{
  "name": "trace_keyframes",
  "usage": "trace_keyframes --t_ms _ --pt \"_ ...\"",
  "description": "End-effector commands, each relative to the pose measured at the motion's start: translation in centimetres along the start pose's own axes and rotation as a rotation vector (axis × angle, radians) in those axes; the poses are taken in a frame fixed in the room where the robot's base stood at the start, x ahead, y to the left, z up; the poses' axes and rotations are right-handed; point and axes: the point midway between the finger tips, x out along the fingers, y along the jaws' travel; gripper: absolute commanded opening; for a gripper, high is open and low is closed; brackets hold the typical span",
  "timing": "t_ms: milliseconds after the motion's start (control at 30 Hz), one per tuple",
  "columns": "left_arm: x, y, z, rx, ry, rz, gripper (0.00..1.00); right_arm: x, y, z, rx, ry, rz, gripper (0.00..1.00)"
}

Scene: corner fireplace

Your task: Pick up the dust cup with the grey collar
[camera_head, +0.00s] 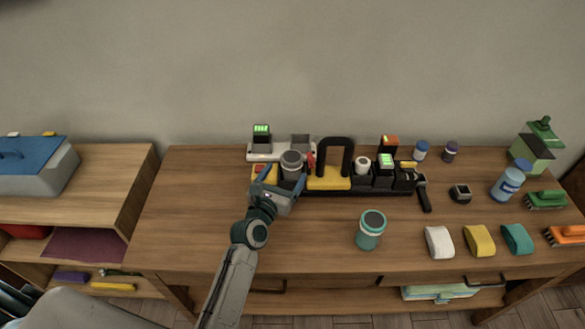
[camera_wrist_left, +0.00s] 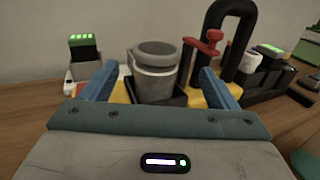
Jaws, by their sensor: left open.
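The dust cup with the grey collar (camera_head: 291,160) stands upright in a dark square holder at the back of the wooden table. In the left wrist view the grey cup (camera_wrist_left: 155,72) shows between and beyond my blue fingers, and its lower part is hidden by the holder. My left gripper (camera_head: 284,175) is open, with one finger to each side of the cup; I cannot tell whether either touches it. A second cup, teal with a teal collar (camera_head: 369,236), stands alone near the table's front. My right gripper is not in view.
A black arch handle on a yellow base (camera_head: 328,184) and a red clamp (camera_wrist_left: 213,35) stand close right of the cup. A charger with a green-lit battery (camera_head: 261,134) is behind left. Rolled cloths (camera_head: 479,240), bottles and brushes fill the right. The table's left is clear.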

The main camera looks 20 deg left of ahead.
Motion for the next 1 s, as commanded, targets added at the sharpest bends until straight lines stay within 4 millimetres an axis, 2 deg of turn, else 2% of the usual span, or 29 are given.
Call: trace_keyframes --t_ms 200,267,400,600,800,867,1000 --pt "3.3 0.5 -0.1 0.001 -0.002 0.000 0.82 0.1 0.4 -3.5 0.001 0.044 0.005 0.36" --pt "4.0 0.4 -0.2 0.001 0.000 0.000 0.82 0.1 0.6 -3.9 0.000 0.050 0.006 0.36" --pt "4.7 0.4 -0.2 0.000 0.001 0.000 0.82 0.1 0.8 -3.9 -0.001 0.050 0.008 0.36" --pt "4.7 0.4 -0.2 0.001 0.001 0.000 0.82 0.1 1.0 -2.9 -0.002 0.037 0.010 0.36" --pt "4.7 0.4 -0.2 0.001 0.000 0.000 0.42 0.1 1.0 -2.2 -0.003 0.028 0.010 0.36" --pt "4.7 0.4 -0.2 0.001 0.001 0.000 0.32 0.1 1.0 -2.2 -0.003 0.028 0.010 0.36" --pt "4.7 0.4 -0.2 0.001 0.000 0.000 0.32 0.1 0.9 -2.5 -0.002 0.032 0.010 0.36"
